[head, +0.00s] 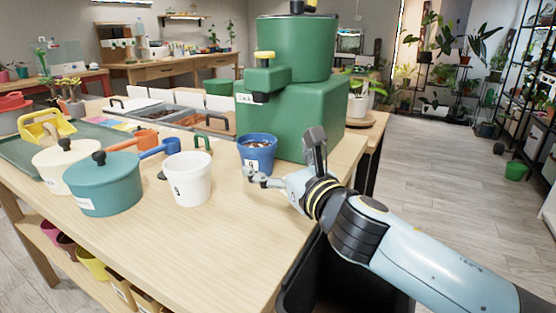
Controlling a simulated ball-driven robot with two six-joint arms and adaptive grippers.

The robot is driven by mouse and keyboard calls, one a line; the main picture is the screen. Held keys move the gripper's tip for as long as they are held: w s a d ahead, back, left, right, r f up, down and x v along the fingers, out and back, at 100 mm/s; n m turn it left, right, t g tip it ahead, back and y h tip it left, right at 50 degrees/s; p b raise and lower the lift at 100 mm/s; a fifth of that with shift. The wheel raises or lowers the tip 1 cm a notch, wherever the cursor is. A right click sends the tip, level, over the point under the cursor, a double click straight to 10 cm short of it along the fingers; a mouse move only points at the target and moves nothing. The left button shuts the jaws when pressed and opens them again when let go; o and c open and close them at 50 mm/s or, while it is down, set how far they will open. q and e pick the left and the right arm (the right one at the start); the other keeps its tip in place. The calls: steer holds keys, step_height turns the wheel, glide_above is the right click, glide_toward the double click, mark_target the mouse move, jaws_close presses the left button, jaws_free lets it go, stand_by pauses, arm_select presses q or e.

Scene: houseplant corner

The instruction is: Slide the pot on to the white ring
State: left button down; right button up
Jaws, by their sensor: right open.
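A blue pot (257,154) with dark filling and a pale label stands upright on the wooden table, just in front of the green machine. A white pot (188,180) with a dark mark stands to its left, nearer the front. My right gripper (282,156) is open at the blue pot's front right. One finger reaches left, low in front of the pot, and the other points up to its right. Nothing is held. I cannot tell whether a finger touches the pot. I cannot make out a white ring on the table. My left gripper is out of view.
The tall green machine (293,114) rises behind the blue pot. Divided trays (207,121) lie behind. The front tabletop (215,245) is bare, with its right edge beside my arm.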

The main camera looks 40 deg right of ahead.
mark_target(264, 148)
steer(key=shift+w+d, duration=0.1)
steer(key=shift+w, duration=0.2)
steer(key=w, duration=0.3)
steer(key=w+d, duration=0.1)
steer(key=w, duration=0.1)
steer(key=shift+w, duration=0.2)
steer(key=w, duration=0.3)
steer(key=shift+w+d, duration=0.25)
steer(key=shift+d, duration=0.1)
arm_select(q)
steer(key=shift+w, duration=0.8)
arm_select(e)
steer(key=shift+w+d, duration=0.1)
steer(key=shift+w, duration=0.45)
steer(key=shift+c, duration=0.3)
